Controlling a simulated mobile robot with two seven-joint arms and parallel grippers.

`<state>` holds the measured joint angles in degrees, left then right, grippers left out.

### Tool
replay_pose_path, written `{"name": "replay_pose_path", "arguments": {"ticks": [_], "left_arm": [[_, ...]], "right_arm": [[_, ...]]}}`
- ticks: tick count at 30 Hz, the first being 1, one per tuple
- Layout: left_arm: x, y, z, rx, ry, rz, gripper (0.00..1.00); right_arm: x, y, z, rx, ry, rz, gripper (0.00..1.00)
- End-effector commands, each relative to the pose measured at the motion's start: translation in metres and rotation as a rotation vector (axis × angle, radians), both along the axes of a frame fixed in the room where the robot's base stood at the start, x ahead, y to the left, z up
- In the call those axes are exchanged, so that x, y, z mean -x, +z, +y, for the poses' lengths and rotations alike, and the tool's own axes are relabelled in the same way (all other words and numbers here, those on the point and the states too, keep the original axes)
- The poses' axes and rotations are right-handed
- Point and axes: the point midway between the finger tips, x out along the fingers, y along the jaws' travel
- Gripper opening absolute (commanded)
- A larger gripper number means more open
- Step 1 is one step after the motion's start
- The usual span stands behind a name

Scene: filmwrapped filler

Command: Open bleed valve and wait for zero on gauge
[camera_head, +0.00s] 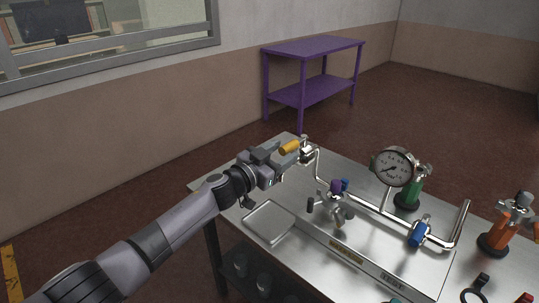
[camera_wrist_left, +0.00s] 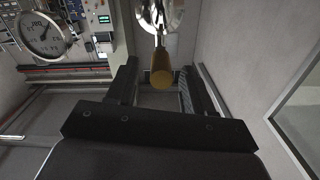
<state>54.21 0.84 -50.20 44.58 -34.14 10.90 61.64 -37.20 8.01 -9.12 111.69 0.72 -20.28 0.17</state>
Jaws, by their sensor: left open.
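A yellow valve handle (camera_head: 289,147) sits on a metal fitting at the far left end of the pipe (camera_head: 317,165). My left gripper (camera_head: 285,156) is open at this handle. In the left wrist view the yellow handle (camera_wrist_left: 162,72) lies between the two spread fingers (camera_wrist_left: 158,88), with gaps on both sides. A round white pressure gauge (camera_head: 393,167) stands on the pipe. It also shows in the left wrist view (camera_wrist_left: 42,36); its reading is too small to tell surely. My right gripper is not in view.
Purple (camera_head: 336,185) and blue (camera_head: 419,232) valve parts are on the pipework. A shallow tray (camera_head: 269,222) lies on the metal table (camera_head: 395,262) near my left arm. A purple shelf (camera_head: 313,47) stands behind.

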Motion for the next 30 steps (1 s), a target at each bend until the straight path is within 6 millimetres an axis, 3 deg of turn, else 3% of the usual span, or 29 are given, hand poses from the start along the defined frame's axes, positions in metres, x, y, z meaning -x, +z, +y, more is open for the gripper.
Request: {"name": "replay_pose_path", "arguments": {"ticks": [13, 30], "left_arm": [[0.029, 0.000, 0.028, -0.001, 0.002, 0.001, 0.52], [0.037, -0.005, 0.030, 0.005, 0.005, 0.008, 0.52]], "right_arm": [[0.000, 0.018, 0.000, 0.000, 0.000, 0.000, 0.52], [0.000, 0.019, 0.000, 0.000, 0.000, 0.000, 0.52]]}}
